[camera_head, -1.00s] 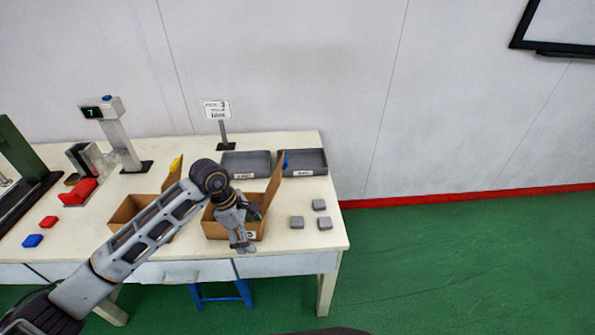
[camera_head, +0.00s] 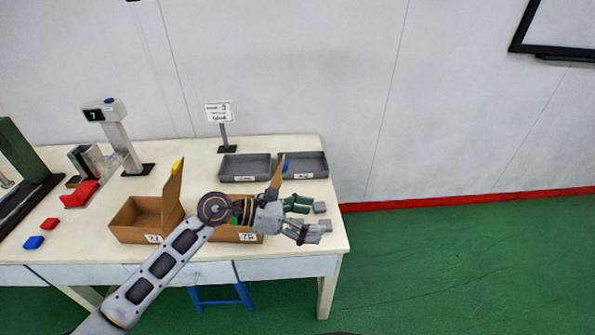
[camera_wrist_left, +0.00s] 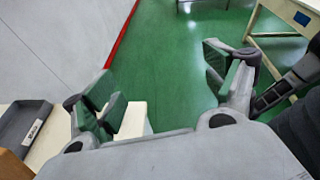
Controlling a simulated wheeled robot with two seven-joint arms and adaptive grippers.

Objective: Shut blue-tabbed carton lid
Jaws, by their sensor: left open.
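The blue-tabbed carton (camera_head: 226,236) stands at the right of the table, its label on the front. Its lid (camera_head: 276,176) stands up from the right edge, with the blue tab (camera_head: 285,165) at the top. My left forearm and wrist cover much of this carton and the lid's lower part. My left gripper (camera_head: 302,219) is open and empty, to the right of the carton and lid, above the table's right end. Its spread fingers show in the left wrist view (camera_wrist_left: 163,92), with floor and a table corner beyond. My right gripper is out of view.
An open carton with a yellow-tabbed lid (camera_head: 174,187) stands to the left. Two grey trays (camera_head: 247,179) (camera_head: 322,175) lie behind. A sign (camera_head: 219,113) and a scale display (camera_head: 103,112) stand further back.

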